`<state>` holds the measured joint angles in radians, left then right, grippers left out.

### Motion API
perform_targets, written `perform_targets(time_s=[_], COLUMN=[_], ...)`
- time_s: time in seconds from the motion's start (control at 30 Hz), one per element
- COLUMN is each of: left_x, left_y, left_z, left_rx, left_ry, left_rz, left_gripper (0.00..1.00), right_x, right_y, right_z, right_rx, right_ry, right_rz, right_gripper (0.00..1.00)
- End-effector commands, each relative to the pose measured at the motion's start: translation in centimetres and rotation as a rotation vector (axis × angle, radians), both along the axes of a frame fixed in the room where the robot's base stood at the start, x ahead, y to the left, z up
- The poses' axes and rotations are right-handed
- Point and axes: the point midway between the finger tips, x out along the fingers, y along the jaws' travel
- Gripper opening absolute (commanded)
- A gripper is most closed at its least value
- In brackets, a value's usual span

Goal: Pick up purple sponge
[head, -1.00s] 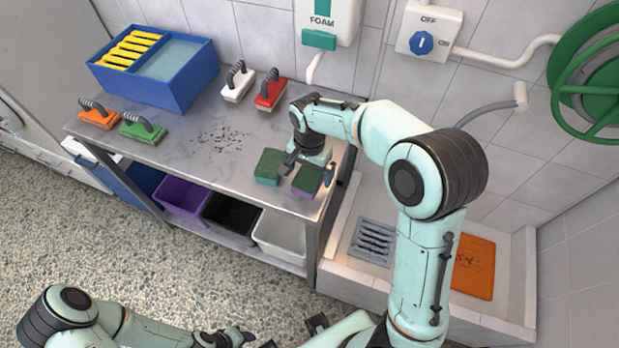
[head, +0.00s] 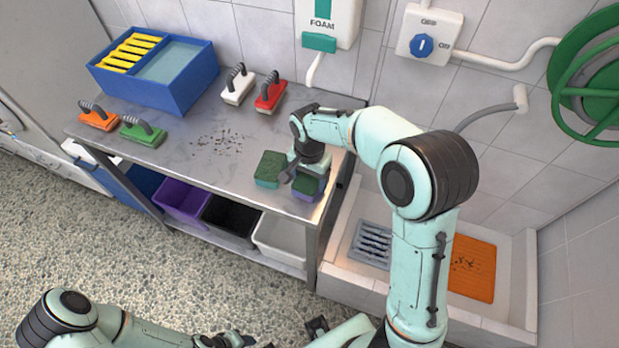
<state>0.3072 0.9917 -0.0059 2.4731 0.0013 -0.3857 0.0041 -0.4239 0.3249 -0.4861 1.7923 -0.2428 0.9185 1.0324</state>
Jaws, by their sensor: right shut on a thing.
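The purple sponge (head: 304,194), with a dark green scouring top, is at the front right of the steel table. My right gripper (head: 307,176) is over it from above and shut on it; the hand hides part of its top. I cannot tell whether the sponge is clear of the table. A teal sponge with a green top (head: 268,169) lies just left of it, very near the gripper. My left gripper (head: 228,341) is low at the bottom edge, away from the table, and partly cut off.
The steel table (head: 190,150) also carries a blue bin (head: 180,92) and white (head: 238,88), red (head: 270,94), orange (head: 98,118) and green (head: 142,132) handled brushes. Dark crumbs lie mid-table. Tubs stand on the shelf below. A foam dispenser (head: 325,18) hangs behind.

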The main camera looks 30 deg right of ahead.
Motion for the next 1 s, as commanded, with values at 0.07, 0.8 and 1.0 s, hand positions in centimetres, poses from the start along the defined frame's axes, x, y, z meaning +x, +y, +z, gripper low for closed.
perform_targets(time_s=[0.07,0.8,1.0], left_x=[0.0,2.4,2.8], left_y=[0.0,0.0,0.0], left_z=[0.1,3.1,3.6], left_rx=[0.000,0.000,0.000], left_ry=[0.000,-0.027,-0.032], left_rz=[0.000,0.000,0.000], left_gripper=[0.43,0.43,0.43], right_x=[0.1,0.2,0.1], right_y=[0.0,0.0,0.0], right_z=[0.4,17.2,19.5], right_rx=[0.000,0.001,0.000], right_ry=[-0.002,-0.007,-0.003], right_rz=[0.000,0.000,0.001], right_gripper=[0.45,0.45,0.45])
